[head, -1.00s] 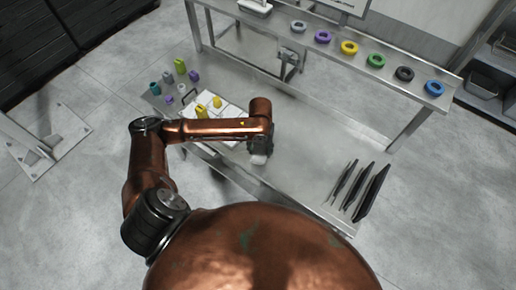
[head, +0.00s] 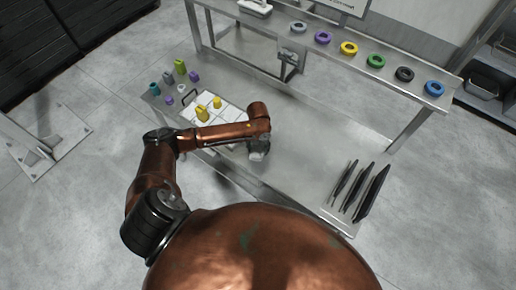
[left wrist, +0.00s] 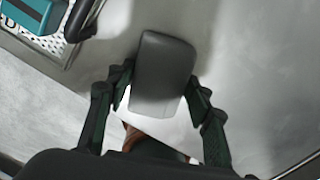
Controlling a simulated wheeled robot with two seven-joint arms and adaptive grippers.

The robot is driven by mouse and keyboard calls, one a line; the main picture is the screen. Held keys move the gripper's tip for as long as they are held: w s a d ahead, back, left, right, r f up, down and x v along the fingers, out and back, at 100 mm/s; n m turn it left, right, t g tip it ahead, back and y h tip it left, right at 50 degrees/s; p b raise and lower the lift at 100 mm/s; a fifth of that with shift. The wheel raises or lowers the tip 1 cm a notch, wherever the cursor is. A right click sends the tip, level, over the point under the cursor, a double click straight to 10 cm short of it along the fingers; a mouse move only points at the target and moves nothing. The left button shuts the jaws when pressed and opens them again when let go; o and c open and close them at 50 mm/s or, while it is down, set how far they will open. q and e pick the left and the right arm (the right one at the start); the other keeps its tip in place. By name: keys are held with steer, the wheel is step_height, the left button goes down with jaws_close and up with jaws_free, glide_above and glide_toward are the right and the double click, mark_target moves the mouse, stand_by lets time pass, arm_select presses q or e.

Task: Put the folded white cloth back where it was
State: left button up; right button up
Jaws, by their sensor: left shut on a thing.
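My left gripper (head: 260,147) is over the lower bench top (head: 305,150), near its front middle. It is shut on the folded cloth (head: 257,156), which looks pale in the head view. In the left wrist view the cloth (left wrist: 163,72) looks like a dark grey, shaded, rounded block between the two fingers (left wrist: 160,95). I cannot tell whether it touches the bench. My right gripper is not in view.
To the left, a white tray (head: 226,121) holds yellow pieces, with several coloured pieces beyond it. Black upright plates (head: 362,190) stand at the right end. Coloured rings (head: 349,48) lie on the raised shelf. Bench top between tray and plates is clear.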

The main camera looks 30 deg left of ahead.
mark_target(258, 149)
arm_select(q)
steer(key=shift+f, duration=0.1)
steer(key=o, duration=1.1)
step_height(258, 149, up, 12)
